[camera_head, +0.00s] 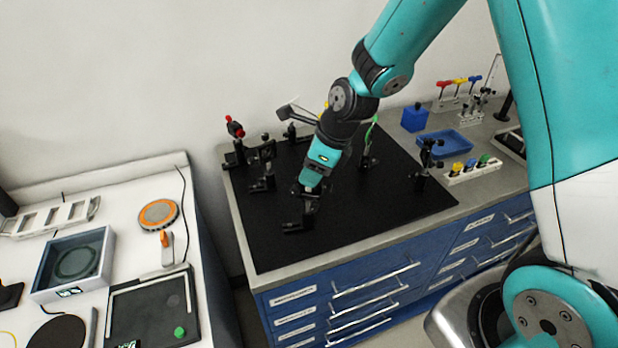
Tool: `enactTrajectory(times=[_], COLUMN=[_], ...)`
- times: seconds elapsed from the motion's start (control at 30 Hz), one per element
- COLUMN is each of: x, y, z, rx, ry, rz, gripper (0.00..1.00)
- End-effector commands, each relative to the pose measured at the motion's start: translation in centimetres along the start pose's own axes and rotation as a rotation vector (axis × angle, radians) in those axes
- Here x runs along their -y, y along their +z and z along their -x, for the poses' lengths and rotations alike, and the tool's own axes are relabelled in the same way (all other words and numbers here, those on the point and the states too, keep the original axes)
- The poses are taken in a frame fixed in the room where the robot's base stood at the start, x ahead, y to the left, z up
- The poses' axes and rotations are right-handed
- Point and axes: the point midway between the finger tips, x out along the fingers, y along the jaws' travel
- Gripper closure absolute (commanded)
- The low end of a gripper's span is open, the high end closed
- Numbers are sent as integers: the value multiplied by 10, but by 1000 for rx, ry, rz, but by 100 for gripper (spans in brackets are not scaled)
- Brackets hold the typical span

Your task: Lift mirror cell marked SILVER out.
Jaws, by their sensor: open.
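Several dark optical mounts stand on the black board (360,218), among them one at the left back (268,150) and one at the right (425,160). No SILVER marking is readable at this size, so I cannot tell which mount holds that mirror cell. My gripper (298,224) points down over the front-left middle of the board, with its jaws open. It is dark against the board, and I cannot tell whether anything stands between the jaws. My arm hides part of the board's back middle.
A red-topped mount (235,128) stands at the board's back-left corner. A blue tray (445,142), a blue box (414,118) and a white holder with coloured knobs (474,172) lie right of the board. The board's front right is clear. A white bench (140,182) stands left across a gap.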

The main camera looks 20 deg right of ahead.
Motion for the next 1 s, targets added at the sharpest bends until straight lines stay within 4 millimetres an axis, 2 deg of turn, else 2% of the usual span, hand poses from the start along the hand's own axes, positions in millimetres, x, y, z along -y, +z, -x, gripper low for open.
enactTrajectory(times=[0.03, 0.07, 0.23, 0.27, 0.67, 0.83, 1.0], x=[0, 0, 0, 0, 1, 1, 2], y=[0, 0, 0, 0, 2, 9, 21], z=[0, 0, 0, 0, 4, 20, 50], rx=[0, 0, 0, 0, 1, 3, 5], ry=[0, 0, 0, 0, -1, -4, -6], rz=[0, 0, 0, 0, 1, 2, 2], gripper=[54, 59, 98, 100, 100, 100, 100])
